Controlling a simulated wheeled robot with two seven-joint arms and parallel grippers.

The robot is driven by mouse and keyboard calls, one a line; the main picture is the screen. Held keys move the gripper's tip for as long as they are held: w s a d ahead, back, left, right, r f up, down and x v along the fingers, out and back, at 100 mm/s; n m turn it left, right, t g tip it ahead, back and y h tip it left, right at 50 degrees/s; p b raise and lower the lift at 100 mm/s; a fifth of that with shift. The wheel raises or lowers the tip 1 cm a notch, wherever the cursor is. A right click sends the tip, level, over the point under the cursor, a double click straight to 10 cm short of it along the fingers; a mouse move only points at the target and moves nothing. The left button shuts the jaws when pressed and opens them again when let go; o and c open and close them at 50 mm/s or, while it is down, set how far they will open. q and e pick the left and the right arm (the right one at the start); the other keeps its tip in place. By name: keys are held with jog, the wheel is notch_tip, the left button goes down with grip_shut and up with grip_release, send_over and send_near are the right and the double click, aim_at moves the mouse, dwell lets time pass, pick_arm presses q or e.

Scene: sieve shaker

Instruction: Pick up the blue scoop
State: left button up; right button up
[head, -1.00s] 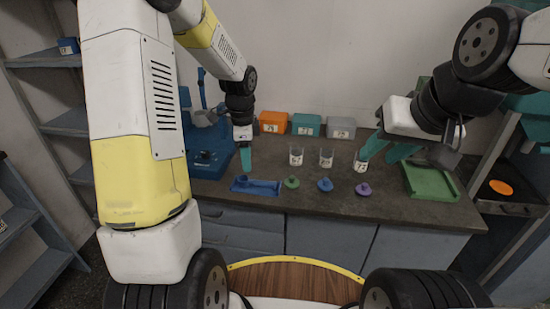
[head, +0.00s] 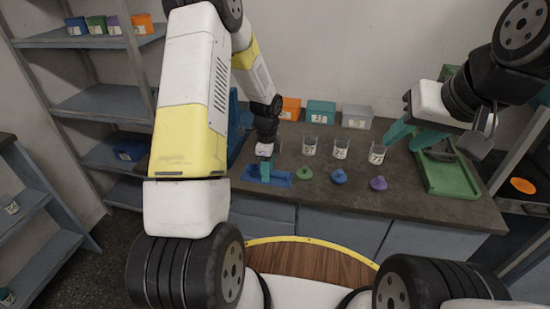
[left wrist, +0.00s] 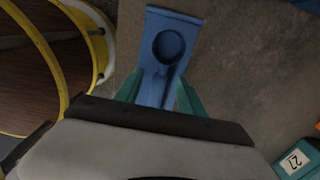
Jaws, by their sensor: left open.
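The blue scoop (left wrist: 168,45) shows in the left wrist view as a round bowl with a handle running down between my left fingers. It lies in a blue tray-like rest (left wrist: 188,17) of nearly the same colour, so their border is hard to make out. In the head view the rest (head: 282,180) is on the counter's front left part. My left gripper (left wrist: 160,95) is open, with one teal finger on each side of the blue handle area; I cannot tell whether they touch it. My right gripper (head: 412,134) is open and empty, above the counter at the right.
Green (head: 304,173), blue (head: 339,176) and purple (head: 378,183) knobbed pieces lie right of the rest. Labelled clear cups (head: 340,149) stand behind them, with orange, teal and grey boxes (head: 354,117) farther back. A green tray (head: 445,178) is at the right.

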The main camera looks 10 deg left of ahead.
pick_arm(q)
grip_shut()
jog(key=shift+r, duration=0.15)
jog(key=shift+r, duration=0.2)
notch_tip(320, 180, up, 3)
jog(key=shift+r, duration=0.1)
jog(key=s+d+r, duration=0.1)
jog(key=s+d, duration=0.3)
jog(key=s, duration=1.1)
jog(key=shift+s, duration=0.3)
